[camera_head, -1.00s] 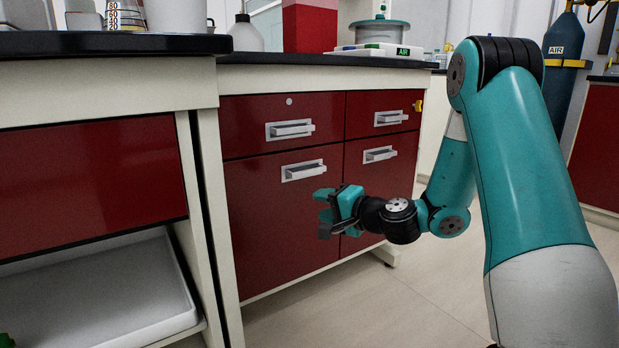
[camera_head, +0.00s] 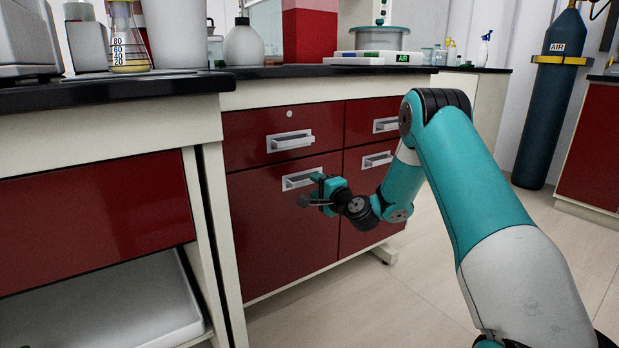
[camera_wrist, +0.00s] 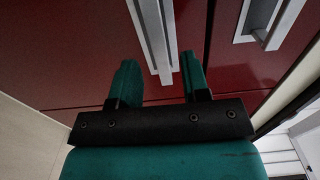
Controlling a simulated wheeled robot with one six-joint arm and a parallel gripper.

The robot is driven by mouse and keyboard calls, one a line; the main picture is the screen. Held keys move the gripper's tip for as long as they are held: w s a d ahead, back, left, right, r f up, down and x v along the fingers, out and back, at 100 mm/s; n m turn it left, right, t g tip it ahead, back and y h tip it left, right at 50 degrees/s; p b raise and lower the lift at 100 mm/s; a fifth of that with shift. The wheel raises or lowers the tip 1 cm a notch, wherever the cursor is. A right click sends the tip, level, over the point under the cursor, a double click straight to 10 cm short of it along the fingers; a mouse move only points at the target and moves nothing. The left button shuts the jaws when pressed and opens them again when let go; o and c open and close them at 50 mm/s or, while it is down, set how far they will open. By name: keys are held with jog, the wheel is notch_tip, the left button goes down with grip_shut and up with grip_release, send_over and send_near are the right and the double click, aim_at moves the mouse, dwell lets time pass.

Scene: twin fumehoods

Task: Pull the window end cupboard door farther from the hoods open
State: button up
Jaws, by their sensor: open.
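The cupboard (camera_head: 270,235) has red fronts, with two drawers above two doors. The left lower door (camera_head: 285,220) is shut and has a silver bar handle (camera_head: 300,179). The right lower door (camera_head: 360,215) is shut too, partly hidden by my arm, with its own handle (camera_head: 377,160). My gripper (camera_head: 312,191) is open at the left door's handle, covering its right end. In the wrist view the handle (camera_wrist: 155,35) shows between the two open fingers (camera_wrist: 160,78), reaching past their tips. I cannot tell whether they touch it.
The upper drawers have handles close above, one at left (camera_head: 290,141); a drawer handle also shows in the wrist view (camera_wrist: 268,25). A black worktop (camera_head: 290,80) overhangs the cupboard. An open shelf tray (camera_head: 110,310) is at left. The floor (camera_head: 400,290) is clear.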

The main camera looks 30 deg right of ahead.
aim_at(310, 182)
jog(key=shift+w+a, duration=0.1)
jog(key=shift+w, duration=2.1)
grip_shut()
